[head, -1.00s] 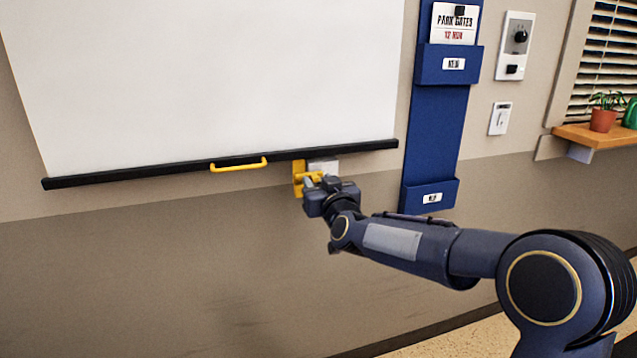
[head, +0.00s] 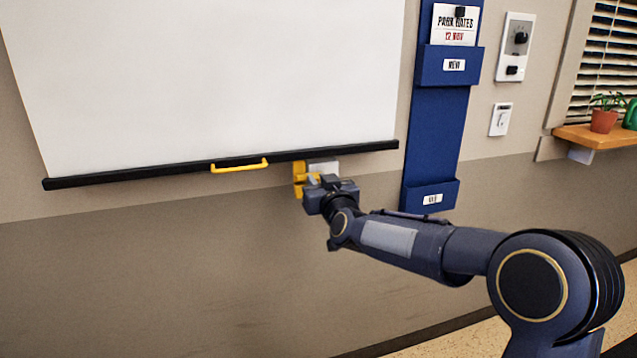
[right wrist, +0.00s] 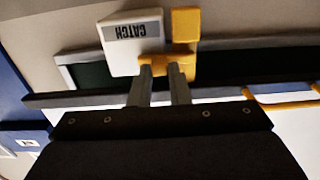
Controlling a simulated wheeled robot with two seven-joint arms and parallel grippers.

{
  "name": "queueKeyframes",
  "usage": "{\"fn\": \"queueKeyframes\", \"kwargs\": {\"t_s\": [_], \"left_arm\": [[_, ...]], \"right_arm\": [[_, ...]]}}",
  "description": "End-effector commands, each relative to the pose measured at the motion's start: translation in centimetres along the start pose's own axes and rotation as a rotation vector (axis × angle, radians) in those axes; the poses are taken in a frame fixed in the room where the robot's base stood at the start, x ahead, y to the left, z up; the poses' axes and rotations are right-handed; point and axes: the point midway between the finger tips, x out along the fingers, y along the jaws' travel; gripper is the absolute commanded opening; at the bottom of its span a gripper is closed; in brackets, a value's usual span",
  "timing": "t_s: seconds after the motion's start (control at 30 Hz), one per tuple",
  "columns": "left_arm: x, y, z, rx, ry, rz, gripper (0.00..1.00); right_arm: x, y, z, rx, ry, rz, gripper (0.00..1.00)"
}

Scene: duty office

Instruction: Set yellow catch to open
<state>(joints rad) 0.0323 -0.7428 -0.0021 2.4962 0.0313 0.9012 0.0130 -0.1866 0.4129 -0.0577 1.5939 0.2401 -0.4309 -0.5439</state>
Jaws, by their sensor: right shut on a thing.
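The yellow catch (head: 299,172) sits on the wall just under the black bottom bar of the white screen. In the right wrist view the catch (right wrist: 184,27) shows beside a white plate labelled CATCH (right wrist: 131,42). My right gripper (head: 318,183) is at the catch; in the right wrist view its two fingers (right wrist: 160,86) are shut on a yellow part of it. The gripper hides part of the catch in the head view. My left gripper is not in view.
The white screen (head: 210,75) hangs above, with a yellow pull handle (head: 239,166) on its black bar (head: 120,176). A blue wall rack (head: 433,140) is to the right. A shelf (head: 598,136) with a potted plant (head: 603,118) is farther right. The wall below is bare.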

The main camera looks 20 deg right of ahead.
Motion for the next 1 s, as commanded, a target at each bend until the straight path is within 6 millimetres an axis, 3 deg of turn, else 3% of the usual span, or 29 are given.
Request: {"fn": "queueKeyframes", "kwargs": {"t_s": [0.2,0.5,0.53,0.7,1.0], "left_arm": [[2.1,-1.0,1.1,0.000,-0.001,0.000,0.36],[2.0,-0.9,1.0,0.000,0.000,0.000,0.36],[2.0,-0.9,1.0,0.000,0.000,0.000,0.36],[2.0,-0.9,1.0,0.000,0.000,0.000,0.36],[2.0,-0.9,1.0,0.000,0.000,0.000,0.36]], "right_arm": [[0.0,3.2,0.3,0.000,0.005,0.005,0.00],[0.0,3.7,0.0,0.000,0.001,0.007,0.00],[0.0,3.7,-0.1,0.000,0.001,0.007,0.17],[0.0,3.7,0.0,0.000,0.001,0.006,0.38],[-0.2,3.5,-0.1,0.000,0.001,0.003,0.38]]}}
